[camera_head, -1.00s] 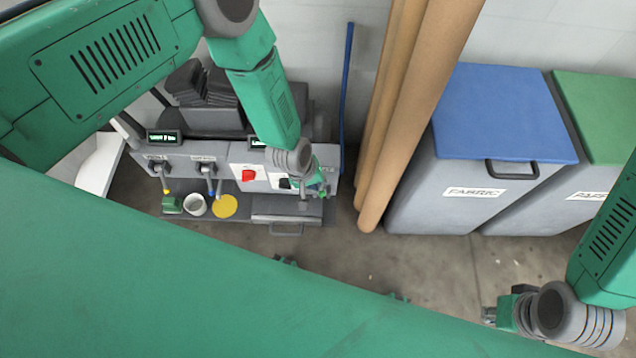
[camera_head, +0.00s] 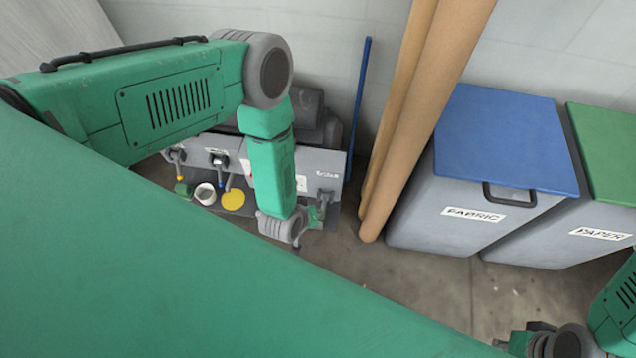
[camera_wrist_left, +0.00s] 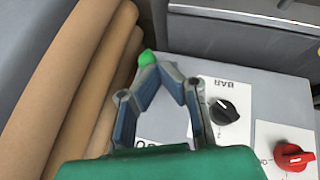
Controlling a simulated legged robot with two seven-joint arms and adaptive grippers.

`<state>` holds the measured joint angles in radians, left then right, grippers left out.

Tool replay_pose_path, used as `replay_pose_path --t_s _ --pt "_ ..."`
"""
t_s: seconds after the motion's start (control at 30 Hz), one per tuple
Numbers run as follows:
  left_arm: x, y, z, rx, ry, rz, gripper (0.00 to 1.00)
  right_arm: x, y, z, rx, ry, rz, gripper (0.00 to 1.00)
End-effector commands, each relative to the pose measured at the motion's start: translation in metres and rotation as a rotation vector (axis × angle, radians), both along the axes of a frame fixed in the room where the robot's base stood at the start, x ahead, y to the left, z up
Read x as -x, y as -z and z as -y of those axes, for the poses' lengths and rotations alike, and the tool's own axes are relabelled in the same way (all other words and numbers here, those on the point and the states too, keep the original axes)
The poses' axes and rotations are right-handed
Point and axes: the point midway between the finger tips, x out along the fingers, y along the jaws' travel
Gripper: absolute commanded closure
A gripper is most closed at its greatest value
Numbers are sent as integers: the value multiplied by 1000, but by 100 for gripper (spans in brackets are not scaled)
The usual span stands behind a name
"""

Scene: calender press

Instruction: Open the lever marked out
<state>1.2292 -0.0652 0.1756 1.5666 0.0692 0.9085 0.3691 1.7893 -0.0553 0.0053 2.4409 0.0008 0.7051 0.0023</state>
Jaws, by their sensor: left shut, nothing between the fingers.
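A white label (camera_head: 328,174) sits at the right end of the grey machine panel, with a grey lever (camera_head: 324,195) just below it; its text is too small to read surely. In the left wrist view a partly hidden label (camera_wrist_left: 153,142) shows "O" and part of another letter. A green lever tip (camera_wrist_left: 147,57) shows just beyond the fingertips. My left gripper (camera_head: 318,214) is beside the lever at the panel's right end; in the wrist view its fingers (camera_wrist_left: 160,72) meet at the tips, with nothing between them. My right gripper (camera_head: 512,343) is at the bottom right, its fingers unclear.
A black knob (camera_wrist_left: 223,111) and a red knob (camera_wrist_left: 294,157) are close to my left gripper. Brown rolls (camera_head: 410,120) stand right of the machine. Fabric (camera_head: 475,225) and paper (camera_head: 570,245) bins stand further right. Yellow-tipped and blue-tipped levers are at the panel's left.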

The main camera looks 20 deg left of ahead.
Motion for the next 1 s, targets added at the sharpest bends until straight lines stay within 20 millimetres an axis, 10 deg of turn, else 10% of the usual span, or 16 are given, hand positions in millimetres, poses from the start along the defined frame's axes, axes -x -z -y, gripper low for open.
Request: replay_pose_path --t_s 1.0 --pt "-6 8 3 6 4 -4 100 0 7 0 1 1 0 100"
